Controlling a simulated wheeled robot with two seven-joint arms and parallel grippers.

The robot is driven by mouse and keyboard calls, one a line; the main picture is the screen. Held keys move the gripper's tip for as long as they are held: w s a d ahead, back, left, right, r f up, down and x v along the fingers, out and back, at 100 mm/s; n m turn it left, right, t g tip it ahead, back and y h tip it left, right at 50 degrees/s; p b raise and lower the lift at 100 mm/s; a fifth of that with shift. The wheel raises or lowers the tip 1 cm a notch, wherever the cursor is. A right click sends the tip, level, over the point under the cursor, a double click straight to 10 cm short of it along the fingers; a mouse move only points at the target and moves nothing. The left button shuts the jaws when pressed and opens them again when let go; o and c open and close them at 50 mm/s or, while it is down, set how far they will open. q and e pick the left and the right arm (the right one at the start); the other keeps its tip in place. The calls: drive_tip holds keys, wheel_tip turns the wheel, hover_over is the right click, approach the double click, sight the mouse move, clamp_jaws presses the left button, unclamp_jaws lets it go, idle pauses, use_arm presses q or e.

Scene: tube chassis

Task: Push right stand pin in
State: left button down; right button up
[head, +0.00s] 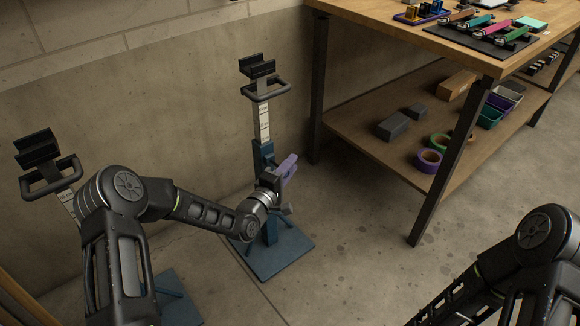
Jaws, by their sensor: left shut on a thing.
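The right stand (264,122) stands upright by the wall, with a blue square base (275,252), a blue post, a marked white upright and a dark cradle with a handle bar on top. My left gripper (275,186) is at the post of this stand, about halfway up, and is shut at the place of the pin. The pin itself is hidden by the gripper, so how deep it sits cannot be told. A pale purple part (287,168) shows just beside the gripper. My right arm enters at the lower right; its gripper is out of view.
A second, similar stand (40,153) is at the left, partly behind my left arm. A wooden workbench (400,45) with a lower shelf stands at the right, holding tools, bins and tape rolls (428,160). The concrete floor between the stand and bench is clear.

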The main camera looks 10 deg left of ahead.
sight(277, 165)
idle(0.9)
use_arm(q)
drive_tip(key=w+a+b, duration=0.2)
drive_tip(key=a, duration=0.1)
drive_tip(key=shift+w+a+f, duration=0.1)
drive_tip(key=shift+w, duration=0.15)
drive_tip(key=c, duration=1.2)
unclamp_jaws()
